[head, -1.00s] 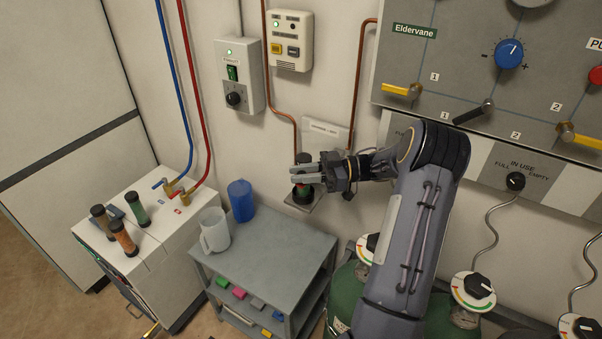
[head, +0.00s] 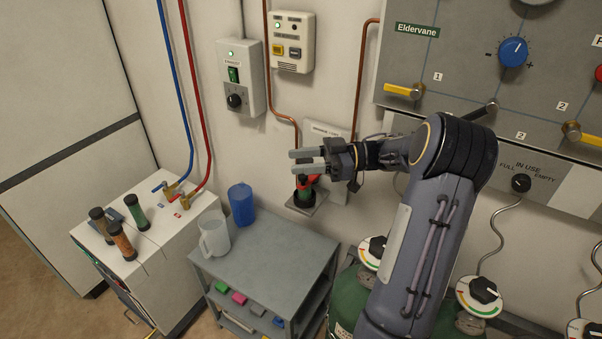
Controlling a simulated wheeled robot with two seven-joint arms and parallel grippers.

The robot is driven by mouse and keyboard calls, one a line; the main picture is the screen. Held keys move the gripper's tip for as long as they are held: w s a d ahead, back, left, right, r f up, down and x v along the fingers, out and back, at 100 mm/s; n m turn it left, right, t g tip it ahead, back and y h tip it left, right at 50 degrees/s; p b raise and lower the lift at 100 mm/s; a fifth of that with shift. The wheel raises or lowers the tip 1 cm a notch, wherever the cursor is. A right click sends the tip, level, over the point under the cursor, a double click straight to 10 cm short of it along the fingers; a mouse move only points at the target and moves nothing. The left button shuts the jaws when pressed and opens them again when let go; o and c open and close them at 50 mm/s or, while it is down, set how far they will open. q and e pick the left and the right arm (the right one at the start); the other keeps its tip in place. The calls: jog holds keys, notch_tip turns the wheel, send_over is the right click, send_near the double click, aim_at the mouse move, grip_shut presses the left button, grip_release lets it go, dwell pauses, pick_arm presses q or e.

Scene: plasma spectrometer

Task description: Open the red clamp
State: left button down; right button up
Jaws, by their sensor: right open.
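The red clamp (head: 312,179) shows as a small red part around the upper part of a dark and green cylinder (head: 304,194) on a wall bracket. My right gripper (head: 295,161) is open, with its two fingers pointing left, just above and in front of the clamp. The fingers and gripper body hide part of the clamp and the cylinder top. I cannot tell whether the gripper touches the clamp. My left gripper is not in view.
A grey cart (head: 272,262) stands below with a white jug (head: 214,234) and a blue cup (head: 241,204). Green gas cylinders (head: 362,292) with gauges stand below my right arm. A copper pipe (head: 276,90) runs down the wall behind the clamp.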

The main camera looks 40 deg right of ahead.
jog(key=s+a+r+b, duration=0.2)
jog(key=s+a+r, duration=0.4)
jog(key=s+a, duration=0.1)
jog(key=shift+s+a+r, duration=0.3)
jog(key=shift+s+r, duration=0.05)
jog(key=shift+s, duration=0.45)
